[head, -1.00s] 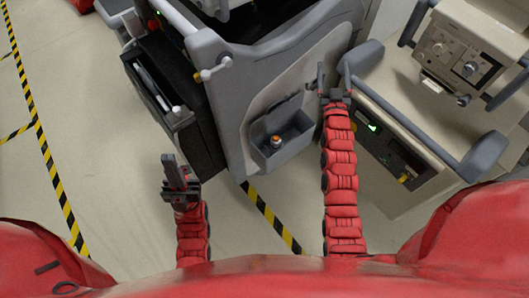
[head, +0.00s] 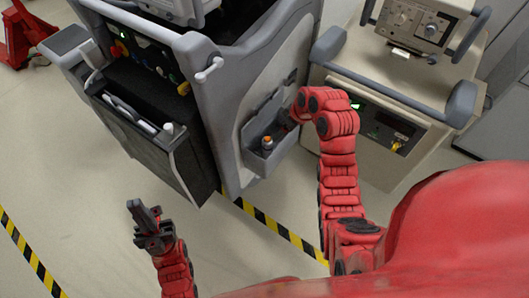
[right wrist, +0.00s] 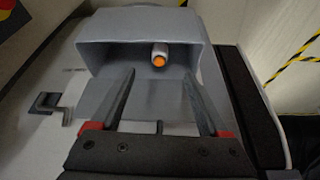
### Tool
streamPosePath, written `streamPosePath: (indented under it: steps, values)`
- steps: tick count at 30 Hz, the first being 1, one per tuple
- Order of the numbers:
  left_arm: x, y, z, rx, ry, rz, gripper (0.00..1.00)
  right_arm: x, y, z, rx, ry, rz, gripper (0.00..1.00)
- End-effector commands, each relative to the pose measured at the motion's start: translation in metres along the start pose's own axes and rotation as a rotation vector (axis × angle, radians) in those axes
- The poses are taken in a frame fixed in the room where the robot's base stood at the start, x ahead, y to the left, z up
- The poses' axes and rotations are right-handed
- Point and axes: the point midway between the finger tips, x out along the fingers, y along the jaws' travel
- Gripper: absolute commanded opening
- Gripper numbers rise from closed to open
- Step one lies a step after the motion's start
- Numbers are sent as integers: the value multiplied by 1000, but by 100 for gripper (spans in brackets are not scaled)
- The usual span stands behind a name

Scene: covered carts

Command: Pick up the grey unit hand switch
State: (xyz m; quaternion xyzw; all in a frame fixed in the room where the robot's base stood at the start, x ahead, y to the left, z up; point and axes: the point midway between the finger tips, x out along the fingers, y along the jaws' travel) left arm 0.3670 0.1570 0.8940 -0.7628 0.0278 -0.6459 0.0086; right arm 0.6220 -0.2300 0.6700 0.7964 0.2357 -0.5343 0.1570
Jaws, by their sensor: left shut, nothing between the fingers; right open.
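The grey unit hand switch, a small pale cylinder with an orange end (head: 267,143), sits in a grey open holder (head: 252,160) on the side of the grey cart (head: 230,100). In the right wrist view the switch (right wrist: 160,54) lies inside the holder (right wrist: 110,50), beyond and between my fingers. My right gripper (right wrist: 158,72) is open and empty, its fingertips at the holder's mouth, apart from the switch. In the head view the right gripper (head: 287,117) is small and partly hidden by my arm. My left gripper (head: 143,212) is shut and empty over open floor.
A beige unit (head: 385,135) with a grey rail stands close to the right of my right arm. A black pocket (head: 150,130) hangs on the cart's front. Yellow-black tape (head: 270,222) marks the floor. Floor around my left gripper is clear.

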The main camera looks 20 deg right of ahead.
Motion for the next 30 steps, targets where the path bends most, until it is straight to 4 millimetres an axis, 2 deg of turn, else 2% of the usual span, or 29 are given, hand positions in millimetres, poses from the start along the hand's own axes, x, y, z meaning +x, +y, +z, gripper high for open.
streamPosePath:
  steps: [1,3,9,14,16,25,30]
  values:
    - [-17,1,3,0,0,0,0,17,0,3,-1,1,-2,79]
    - [-32,2,5,0,0,0,0,33,-1,3,0,3,-2,79]
    - [-70,4,12,0,0,0,0,71,0,3,1,3,0,79]
    - [-94,5,16,0,0,0,0,97,0,2,1,4,2,79]
    - [-87,4,15,0,-1,0,0,102,-1,0,1,-1,-2,79]
    - [-89,4,15,0,0,0,0,122,0,-3,1,2,2,79]
    - [-94,5,16,0,0,0,0,148,-2,-7,1,2,0,79]
